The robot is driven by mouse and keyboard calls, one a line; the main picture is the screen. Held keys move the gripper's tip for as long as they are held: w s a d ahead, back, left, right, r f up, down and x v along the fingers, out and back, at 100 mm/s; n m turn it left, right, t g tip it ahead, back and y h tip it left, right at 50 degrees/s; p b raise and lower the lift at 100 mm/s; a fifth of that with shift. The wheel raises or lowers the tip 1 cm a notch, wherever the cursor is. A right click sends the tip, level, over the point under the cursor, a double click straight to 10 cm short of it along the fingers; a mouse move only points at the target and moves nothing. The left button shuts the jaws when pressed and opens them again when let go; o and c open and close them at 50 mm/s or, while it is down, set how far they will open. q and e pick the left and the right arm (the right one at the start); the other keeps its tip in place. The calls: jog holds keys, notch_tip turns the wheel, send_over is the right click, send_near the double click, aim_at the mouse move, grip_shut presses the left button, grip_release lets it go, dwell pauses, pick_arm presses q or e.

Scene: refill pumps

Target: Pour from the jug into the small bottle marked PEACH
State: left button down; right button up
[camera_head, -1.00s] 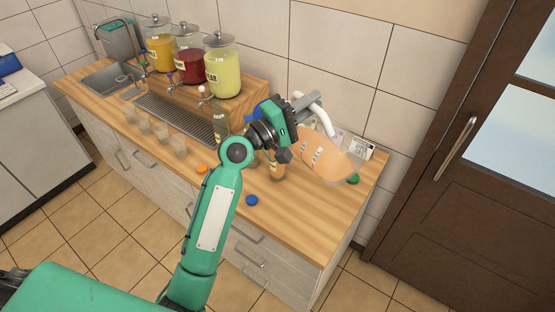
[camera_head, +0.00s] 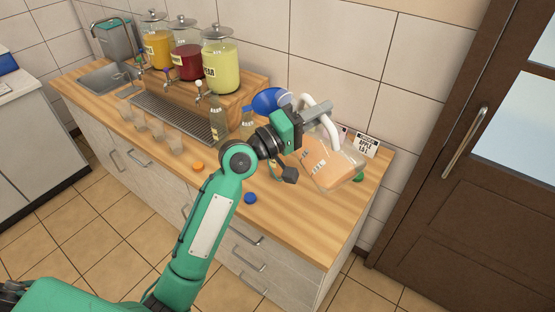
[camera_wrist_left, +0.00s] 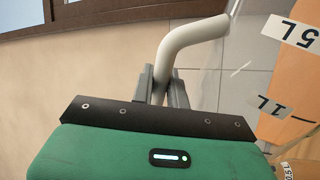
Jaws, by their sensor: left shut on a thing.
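The jug (camera_head: 332,165) is clear with peach-orange liquid and a white handle (camera_head: 325,112). It is held over the right part of the counter, and its liquid surface slants relative to its walls. My left gripper (camera_head: 318,112) is shut on the handle; the left wrist view shows the fingers (camera_wrist_left: 160,88) around the handle (camera_wrist_left: 183,38), with the jug's marked wall (camera_wrist_left: 290,75) at right. A blue funnel (camera_head: 268,101) shows behind the gripper; what it rests on is hidden. A bottle (camera_head: 247,122) stands left of the gripper. I cannot read which bottle says PEACH. My right gripper is not in view.
Another bottle (camera_head: 218,126) stands near the drip grate (camera_head: 172,117). Three dispensers (camera_head: 221,70) stand on a wooden riser behind. Several clear cups (camera_head: 157,129) line the front left. Orange (camera_head: 198,166), blue (camera_head: 250,198) and green caps lie on the counter. A card (camera_head: 366,146) reads APPLE.

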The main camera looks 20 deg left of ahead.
aim_at(324, 140)
pick_arm(q)
jog(key=f+m+g+b, duration=0.1)
jog(key=m+b, duration=0.2)
jog(key=s+d+f+m+g+b, duration=0.1)
jog(key=f+m+b, duration=0.1)
jog(key=m+b, duration=0.1)
jog(key=f+m+g+b, duration=0.1)
jog(key=f+m+b, duration=0.1)
jog(key=m+b, duration=0.2)
jog(key=shift+s+d+h, duration=0.15)
jog(key=shift+h, duration=0.25)
jog(key=shift+d+f+m+b, duration=0.1)
jog(key=shift+f+m+b, duration=0.1)
jog(key=shift+m+b, duration=0.5)
jog(key=shift+s+d+m+g, duration=0.1)
jog(key=shift+s+m+g, duration=0.05)
jog(key=shift+m+g, duration=0.15)
jog(key=shift+r, duration=0.1)
